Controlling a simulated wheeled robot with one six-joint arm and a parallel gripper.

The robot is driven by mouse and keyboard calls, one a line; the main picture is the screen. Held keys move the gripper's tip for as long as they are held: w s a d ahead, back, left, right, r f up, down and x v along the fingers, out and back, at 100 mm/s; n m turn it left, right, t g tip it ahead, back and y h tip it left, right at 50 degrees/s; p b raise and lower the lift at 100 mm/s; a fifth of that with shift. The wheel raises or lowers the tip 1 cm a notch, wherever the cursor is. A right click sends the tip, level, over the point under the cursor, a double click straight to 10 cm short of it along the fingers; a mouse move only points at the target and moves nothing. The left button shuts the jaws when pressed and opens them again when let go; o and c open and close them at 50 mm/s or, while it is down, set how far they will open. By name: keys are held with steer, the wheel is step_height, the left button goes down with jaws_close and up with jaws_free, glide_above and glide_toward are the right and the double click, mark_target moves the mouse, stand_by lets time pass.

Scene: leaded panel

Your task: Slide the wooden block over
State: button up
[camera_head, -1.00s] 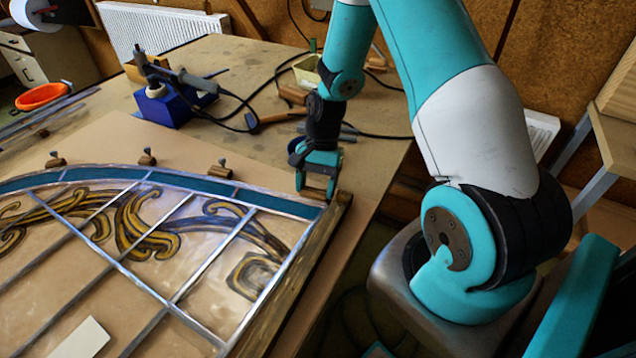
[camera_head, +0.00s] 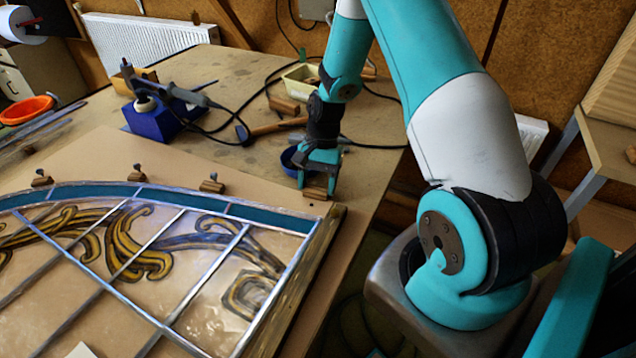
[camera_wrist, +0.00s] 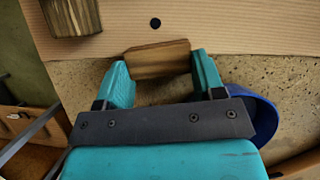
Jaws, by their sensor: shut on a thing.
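The wooden block (camera_wrist: 158,59) is small and brown, and sits between the fingers of my gripper (camera_wrist: 165,78) in the wrist view. In the head view, my gripper (camera_head: 318,188) points down at the far right corner of the leaded panel (camera_head: 262,212), shut on the block (camera_head: 315,193). The block is at the edge of the pale board, beside a dark hole (camera_wrist: 155,23) in the board. The fingers hide its ends. The panel has a teal curved border and yellow-brown scrolls.
A wooden batten (camera_head: 325,235) runs along the panel's right side; its end (camera_wrist: 72,15) is close by. Several small wooden blocks with pins (camera_head: 211,185) line the curved edge. A blue round object (camera_wrist: 262,118) is just beside my gripper. A hammer (camera_head: 270,128) and soldering iron lie behind.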

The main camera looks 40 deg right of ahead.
steer(key=o, duration=1)
steer(key=shift+a, duration=0.1)
steer(key=shift+c, duration=0.2)
steer(key=shift+w+d+r, duration=0.15)
steer(key=shift+d+r, duration=0.1)
steer(key=shift+r, duration=0.15)
steer(key=b+v, duration=0.1)
steer(key=v, duration=1.5)
steer(key=shift+a+r+b, duration=0.15)
steer(key=shift+r+b, duration=0.15)
steer(key=shift+b, duration=0.05)
